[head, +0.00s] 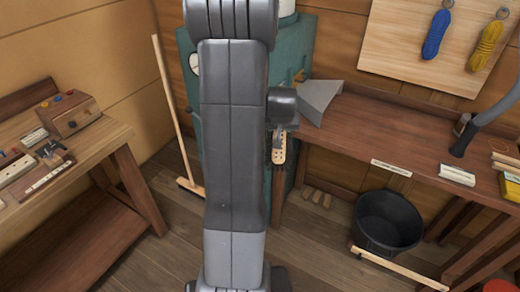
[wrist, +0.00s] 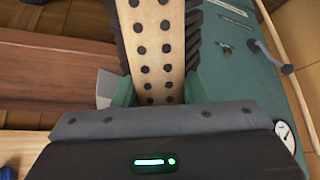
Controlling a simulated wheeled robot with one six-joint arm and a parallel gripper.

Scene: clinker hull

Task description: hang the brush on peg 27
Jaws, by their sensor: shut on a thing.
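My gripper (head: 279,132) is shut on a pale wooden piece with rows of dark dots, which looks like the brush (head: 279,152). Part of the brush is hidden by the gripper. I can read no peg numbers, and I cannot make out peg 27.
A wooden board (head: 400,50) holds a blue rope coil (head: 436,34) and a yellow rope coil (head: 485,45). Below is a brown bench (head: 400,140) with a black bucket (head: 388,221) underneath. A left workbench (head: 100,140) carries tools. A broom (head: 167,100) leans at the wall.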

